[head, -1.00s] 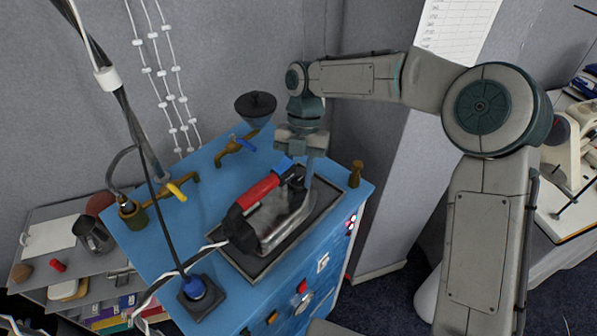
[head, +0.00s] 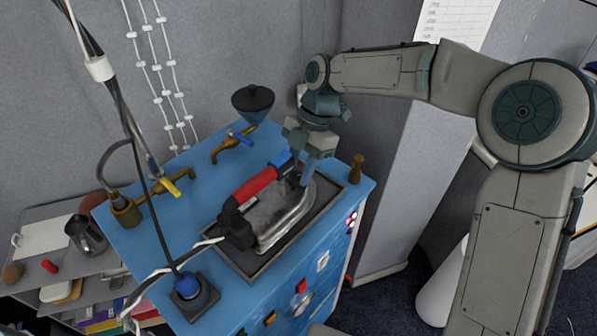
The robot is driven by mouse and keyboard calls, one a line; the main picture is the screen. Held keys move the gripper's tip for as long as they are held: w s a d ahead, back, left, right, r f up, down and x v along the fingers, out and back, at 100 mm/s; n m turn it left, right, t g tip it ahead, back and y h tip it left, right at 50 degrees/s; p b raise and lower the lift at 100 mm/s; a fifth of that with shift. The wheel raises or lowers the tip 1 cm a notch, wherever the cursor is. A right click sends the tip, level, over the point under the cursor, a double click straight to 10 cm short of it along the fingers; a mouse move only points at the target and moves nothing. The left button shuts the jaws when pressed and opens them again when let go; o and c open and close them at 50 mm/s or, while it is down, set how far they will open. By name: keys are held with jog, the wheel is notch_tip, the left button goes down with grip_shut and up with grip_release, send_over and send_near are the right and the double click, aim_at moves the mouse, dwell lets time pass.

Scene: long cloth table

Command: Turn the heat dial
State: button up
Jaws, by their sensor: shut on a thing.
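The iron (head: 283,212) has a grey metal body and a red and black handle. It lies on a dark tray (head: 243,262) on top of the blue cabinet (head: 150,240). My gripper (head: 296,172) comes down at the front of the iron, tilted, and is shut at the dial. The fingertips and their contact are small and partly hidden, so the grip itself is hard to make out.
A blue-capped socket (head: 188,286) with a cable is at the front left.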

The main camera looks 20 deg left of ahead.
jog(key=m+y+b, duration=0.1)
jog(key=m, duration=0.1)
jog(key=m+t+b, duration=0.1)
jog(key=m+b, duration=0.1)
jog(key=m, duration=0.1)
jog(key=shift+s+d+f+m+y+b, duration=0.1)
jog(key=shift+d+f+m+y+b, duration=0.1)
jog(key=shift+m+y+b, duration=0.15)
jog(key=shift+s+r+m+t+y+b, duration=0.1)
jog(key=shift+m+t+y+b, duration=0.2)
jog(key=shift+m+b, duration=0.5)
jog(key=shift+s+r+m+t+y+b, duration=0.15)
jog(key=shift+m+t+b, duration=0.25)
jog(key=shift+m, duration=0.65)
jog(key=shift+w, duration=0.1)
jog(key=o, duration=1)
jog(key=shift+d, duration=0.1)
jog(key=b+v, duration=0.1)
jog(key=v, duration=1.2)
jog(key=shift+d+r, duration=0.15)
jog(key=shift+r, duration=0.2)
